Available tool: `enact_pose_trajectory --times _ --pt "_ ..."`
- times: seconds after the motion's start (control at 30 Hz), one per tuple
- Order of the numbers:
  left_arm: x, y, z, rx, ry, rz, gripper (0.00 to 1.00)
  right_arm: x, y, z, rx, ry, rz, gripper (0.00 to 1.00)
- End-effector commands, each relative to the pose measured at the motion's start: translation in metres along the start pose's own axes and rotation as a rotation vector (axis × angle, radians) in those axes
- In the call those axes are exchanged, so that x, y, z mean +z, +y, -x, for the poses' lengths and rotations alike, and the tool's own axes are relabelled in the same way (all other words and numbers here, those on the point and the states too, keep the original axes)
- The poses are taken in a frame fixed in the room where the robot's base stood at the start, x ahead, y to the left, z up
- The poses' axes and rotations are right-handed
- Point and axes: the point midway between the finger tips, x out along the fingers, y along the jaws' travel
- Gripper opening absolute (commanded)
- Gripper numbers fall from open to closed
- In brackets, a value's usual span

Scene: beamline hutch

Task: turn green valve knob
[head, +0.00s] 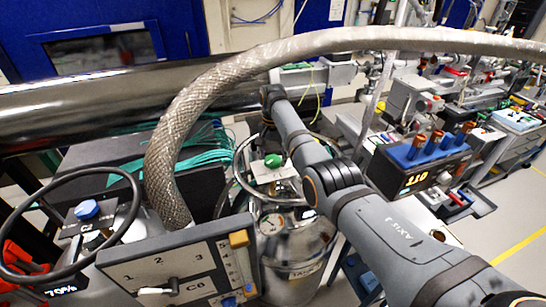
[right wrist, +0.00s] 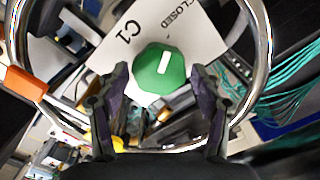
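The green valve knob (head: 272,160) sits on a white plate (head: 262,176) atop a steel vessel (head: 292,245) in the head view. In the right wrist view the green knob (right wrist: 161,68) is faceted, with a white pointer line. The plate (right wrist: 180,28) there reads "C1" and "CLOSED". My right gripper (right wrist: 158,74) is open, its two dark fingers apart on either side of the knob's near part. Whether they touch it I cannot tell. In the head view my right arm reaches in from the lower right and the fingers are hard to make out. My left gripper is not in view.
A metal ring (right wrist: 262,50) surrounds the knob area. A thick braided hose (head: 180,135) arches over it. A second vessel with a blue knob (head: 87,210) labelled C2 and a numbered panel (head: 180,270) stand left. An instrument box (head: 415,165) reading 110 stands right.

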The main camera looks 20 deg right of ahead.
Motion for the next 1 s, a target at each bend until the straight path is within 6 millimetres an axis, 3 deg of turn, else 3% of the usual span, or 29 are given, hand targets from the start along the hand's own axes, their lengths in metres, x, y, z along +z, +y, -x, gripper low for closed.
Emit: enact_pose_trajectory --times 0.43,0.8,1.0 --pt "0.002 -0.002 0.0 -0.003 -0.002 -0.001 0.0 0.0 0.0 0.006 0.0 0.001 0.001 0.79" --pt "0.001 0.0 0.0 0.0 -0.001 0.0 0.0 0.0 -0.001 0.09 -0.001 0.001 0.001 0.79" --pt "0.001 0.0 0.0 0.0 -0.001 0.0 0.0 0.0 0.0 0.116 0.001 0.0 0.001 0.79"
